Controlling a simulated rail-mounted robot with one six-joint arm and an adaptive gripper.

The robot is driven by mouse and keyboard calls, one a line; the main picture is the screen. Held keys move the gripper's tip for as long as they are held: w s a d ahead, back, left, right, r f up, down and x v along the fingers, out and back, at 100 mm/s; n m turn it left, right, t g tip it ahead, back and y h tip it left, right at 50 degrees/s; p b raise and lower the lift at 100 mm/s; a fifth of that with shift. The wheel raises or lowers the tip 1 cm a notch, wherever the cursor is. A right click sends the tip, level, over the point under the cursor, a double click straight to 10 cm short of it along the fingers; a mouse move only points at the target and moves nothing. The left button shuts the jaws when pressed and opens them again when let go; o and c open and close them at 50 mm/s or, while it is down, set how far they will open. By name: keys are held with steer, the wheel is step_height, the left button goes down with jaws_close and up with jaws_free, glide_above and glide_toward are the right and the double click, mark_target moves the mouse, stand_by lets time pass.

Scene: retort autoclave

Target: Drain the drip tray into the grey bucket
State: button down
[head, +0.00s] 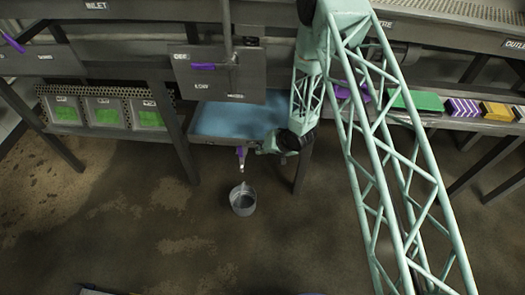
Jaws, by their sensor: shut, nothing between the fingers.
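The drip tray (215,138) sits under the bench in the head view, with a blue liquid surface (235,119) in it. A small purple-handled drain tap (240,152) hangs at its front edge, with a pale spout below. The grey bucket (243,204) stands upright on the floor below the tap. My gripper (259,150) is shut and empty, close to the right of the tap at the tray's front edge. Whether it touches the purple handle is too small to tell.
A grey panel (218,74) with a purple handle hangs above the tray. Green-filled bins (106,118) sit at left. Coloured blocks (462,108) line a shelf at right. Bench legs (304,170) flank the tray. The floor around the bucket is clear.

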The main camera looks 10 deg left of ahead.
mark_target(241, 156)
steer(key=w+a+f+b, duration=0.1)
steer(key=a+f+b, duration=0.1)
steer(key=a+f, duration=0.2)
steer(key=shift+a+f, duration=0.2)
steer(key=shift+a, duration=1.2)
steer(key=shift+w, duration=0.1)
